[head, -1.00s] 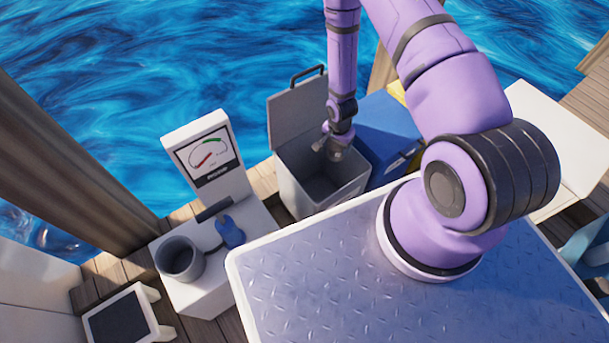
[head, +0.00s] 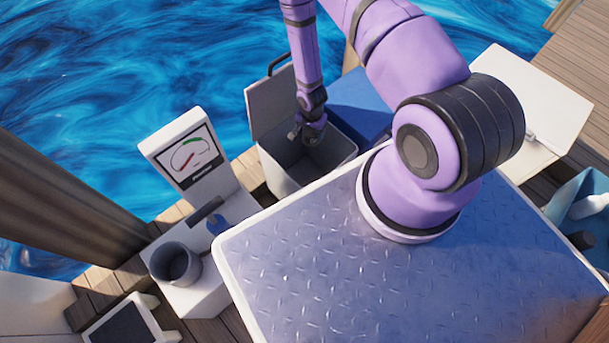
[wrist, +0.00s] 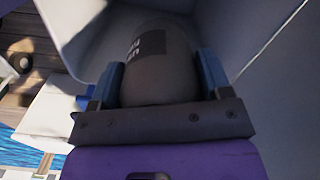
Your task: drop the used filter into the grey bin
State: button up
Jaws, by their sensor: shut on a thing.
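The grey bin (head: 277,172) stands on the deck past the metal platform, its lid (head: 272,105) swung open. My gripper (head: 308,132) points down at the bin's mouth in the head view. In the wrist view, my gripper (wrist: 160,78) has its two blue fingers shut on the used filter (wrist: 158,85), a dark grey-brown cylinder with a black label. Pale grey bin walls (wrist: 270,65) surround the filter there. The filter is hard to make out in the head view. How deep it sits in the bin is unclear.
A blue box (head: 362,100) stands right beside the bin. To the left are a gauge panel (head: 192,155), a dark round cup (head: 175,264) and a blue tool (head: 217,225). The platform (head: 340,270) in front is bare apart from my arm's base. Water lies behind.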

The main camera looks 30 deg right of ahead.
jog(key=shift+f, duration=0.15)
jog(key=o, duration=1.1)
jog(key=shift+o, duration=0.2)
notch_tip(320, 180, up, 11)
jog(key=shift+f, duration=0.1)
jog(key=shift+s, duration=0.15)
